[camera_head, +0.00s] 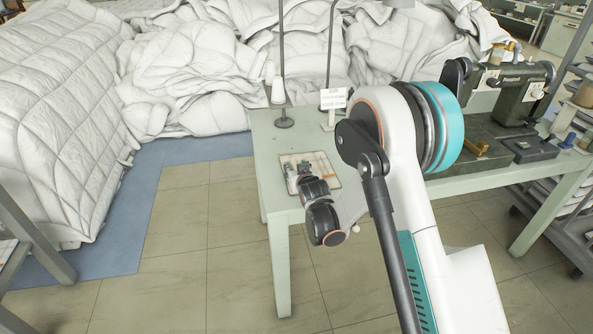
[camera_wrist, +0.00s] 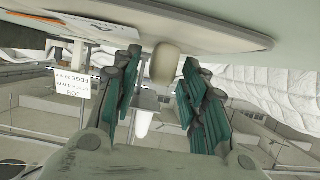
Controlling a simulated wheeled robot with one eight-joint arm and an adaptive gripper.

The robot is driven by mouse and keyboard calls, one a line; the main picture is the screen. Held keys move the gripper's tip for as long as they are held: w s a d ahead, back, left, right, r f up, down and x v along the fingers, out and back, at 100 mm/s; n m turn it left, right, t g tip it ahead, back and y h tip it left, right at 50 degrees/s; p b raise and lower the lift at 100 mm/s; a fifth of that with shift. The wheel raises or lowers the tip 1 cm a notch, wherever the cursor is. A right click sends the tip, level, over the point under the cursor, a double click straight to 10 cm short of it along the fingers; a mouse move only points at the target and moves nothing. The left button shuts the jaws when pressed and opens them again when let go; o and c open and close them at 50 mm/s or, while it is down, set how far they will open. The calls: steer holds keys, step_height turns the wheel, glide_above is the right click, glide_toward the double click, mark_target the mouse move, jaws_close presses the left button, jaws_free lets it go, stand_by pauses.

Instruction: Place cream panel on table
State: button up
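The cream panel (camera_head: 325,165) lies on the pale green table (camera_head: 270,150), near its front left part. In the wrist view, which is upside down, a cream board with a brown edge (camera_wrist: 225,32) fills the top; it appears to be the same panel. A rounded beige knob (camera_wrist: 166,62) stands out from it. My gripper (camera_head: 298,172) is low over the panel. In the wrist view my gripper (camera_wrist: 160,100) has its teal-padded fingers apart, one set on each side of the knob, with visible gaps. My wrist hides part of the panel in the head view.
A thread stand with a white cone (camera_head: 278,92) and a small sign (camera_head: 333,98) stand behind the panel. A dark green sewing machine (camera_head: 510,92) is at the right. White duvet heaps (camera_head: 190,80) fill the back and left. Tiled floor (camera_head: 200,230) is clear at front left.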

steer(key=p+v, duration=0.3)
steer(key=v, duration=0.9)
steer(key=shift+r+p, duration=0.15)
steer(key=shift+p, duration=0.15)
steer(key=s+d+r+m+g+h, duration=0.1)
steer(key=s+d+r, duration=0.4)
steer(key=d+r, duration=0.25)
steer(key=s+d+r+m+g+h, duration=0.1)
steer(key=s+d+r+g+h, duration=0.1)
steer(key=s+d+r, duration=0.55)
steer(key=s+d+r+g, duration=0.1)
steer(key=s+d, duration=0.1)
steer(key=s, duration=0.5)
steer(key=s+d+r+g, duration=0.1)
steer(key=s+d, duration=0.2)
steer(key=s, duration=0.4)
steer(key=s+d+r+m+g, duration=0.1)
steer(key=s+d, duration=0.1)
steer(key=s, duration=0.5)
steer(key=shift+s+d+r+h, duration=0.2)
steer(key=shift+d+r+h, duration=0.1)
steer(key=shift+r+h, duration=0.1)
